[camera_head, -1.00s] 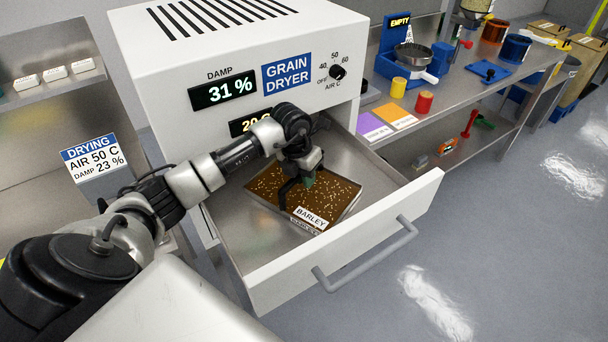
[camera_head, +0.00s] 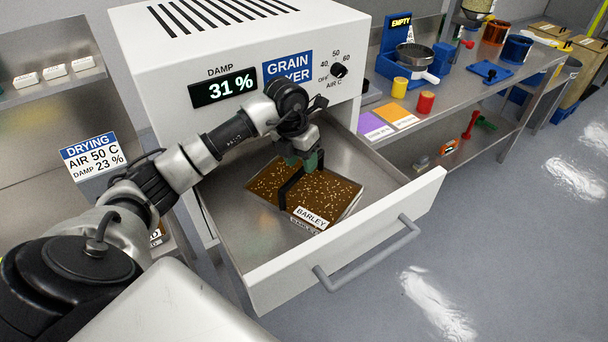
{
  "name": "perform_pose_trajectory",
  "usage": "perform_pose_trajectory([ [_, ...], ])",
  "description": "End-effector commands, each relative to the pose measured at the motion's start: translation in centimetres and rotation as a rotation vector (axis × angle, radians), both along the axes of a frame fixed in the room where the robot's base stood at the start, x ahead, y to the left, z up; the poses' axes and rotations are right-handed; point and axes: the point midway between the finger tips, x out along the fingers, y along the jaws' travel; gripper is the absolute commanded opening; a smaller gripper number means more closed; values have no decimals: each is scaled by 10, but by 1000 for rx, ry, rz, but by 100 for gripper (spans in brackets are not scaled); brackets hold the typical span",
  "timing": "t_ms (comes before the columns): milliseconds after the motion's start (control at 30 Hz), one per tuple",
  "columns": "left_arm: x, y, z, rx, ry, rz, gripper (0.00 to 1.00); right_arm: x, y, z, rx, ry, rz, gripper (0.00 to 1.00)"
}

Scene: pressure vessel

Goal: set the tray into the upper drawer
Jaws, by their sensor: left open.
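The tray (camera_head: 330,190) is full of brown grain and has a BARLEY label on its front. It lies inside the pulled-out upper drawer (camera_head: 255,235) of the white grain dryer (camera_head: 235,50). My left gripper (camera_head: 287,182) is open, with its dark fingers over the left part of the tray, hiding some of the grain. I cannot tell whether the fingers touch the tray. My right gripper does not show.
The drawer front with its grey handle (camera_head: 368,258) juts out over open floor. A metal bench (camera_head: 460,100) to the right holds a blue EMPTY stand (camera_head: 395,50), a yellow cup (camera_head: 399,87) and a red cup (camera_head: 425,102). A shelf with white blocks (camera_head: 55,74) is at the left.

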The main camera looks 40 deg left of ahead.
Motion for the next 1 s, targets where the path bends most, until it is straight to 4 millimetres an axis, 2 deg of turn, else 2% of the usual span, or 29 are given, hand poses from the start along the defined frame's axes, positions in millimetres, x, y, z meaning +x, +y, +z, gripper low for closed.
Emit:
perform_pose_trajectory([
  [200,-4,7,43,1,-4,0,44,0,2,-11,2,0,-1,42],
  [400,-6,9,63,0,-1,-1,44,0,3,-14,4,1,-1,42],
  [1000,-7,9,67,0,1,-1,44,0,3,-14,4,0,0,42],
])
